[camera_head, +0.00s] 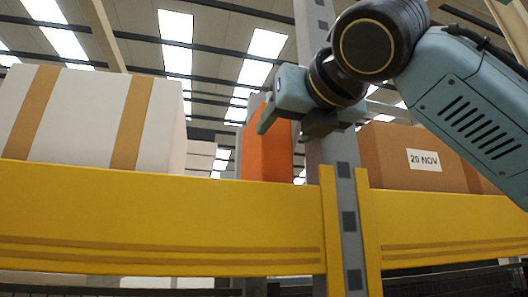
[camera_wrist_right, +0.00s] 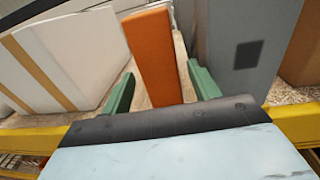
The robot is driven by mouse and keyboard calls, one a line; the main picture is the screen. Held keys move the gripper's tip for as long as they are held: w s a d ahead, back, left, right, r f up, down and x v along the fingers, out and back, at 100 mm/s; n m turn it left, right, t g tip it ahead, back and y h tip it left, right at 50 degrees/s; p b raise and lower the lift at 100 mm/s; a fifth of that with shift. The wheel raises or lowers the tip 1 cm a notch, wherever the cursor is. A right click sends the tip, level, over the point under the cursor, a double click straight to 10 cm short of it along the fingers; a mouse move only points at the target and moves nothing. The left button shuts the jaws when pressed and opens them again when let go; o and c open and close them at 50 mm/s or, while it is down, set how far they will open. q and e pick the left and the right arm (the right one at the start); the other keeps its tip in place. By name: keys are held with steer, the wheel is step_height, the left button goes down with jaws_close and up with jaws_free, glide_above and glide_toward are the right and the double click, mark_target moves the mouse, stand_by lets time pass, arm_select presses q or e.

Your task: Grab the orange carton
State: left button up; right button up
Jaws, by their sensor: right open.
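The orange carton (camera_head: 267,150) stands upright on the shelf behind the yellow beam, left of the grey post. It also shows in the right wrist view (camera_wrist_right: 154,58), between the two green fingers. My right gripper (camera_head: 268,122) is raised in front of the shelf at the carton, and one finger overlaps it in the head view. In the right wrist view the gripper (camera_wrist_right: 161,90) is open, with one finger on each side of the carton and gaps beside it. Contact is not visible. My left gripper is not in view.
A white box with tan bands (camera_head: 88,118) stands left of the carton. A grey upright post (camera_head: 347,205) is close on the right, with a brown box (camera_head: 400,152) labelled 20 NOV beyond it. The yellow beam (camera_head: 160,220) runs along the shelf front.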

mark_target(278, 138)
steer(key=shift+p+x, duration=0.5)
steer(key=shift+x, duration=0.25)
steer(key=p+x, duration=0.1)
steer(key=x, duration=0.2)
steer(key=shift+s+a+f, duration=0.1)
steer(key=shift+s+a, duration=0.05)
steer(key=shift+a, duration=0.05)
steer(key=shift+w+a, duration=0.1)
steer(key=shift+w, duration=0.3)
steer(key=shift+f, duration=0.1)
steer(key=shift+s, duration=0.15)
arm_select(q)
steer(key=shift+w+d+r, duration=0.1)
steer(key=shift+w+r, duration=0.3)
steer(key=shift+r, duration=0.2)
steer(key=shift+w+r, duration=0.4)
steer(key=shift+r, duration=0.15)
arm_select(e)
steer(key=c, duration=0.9)
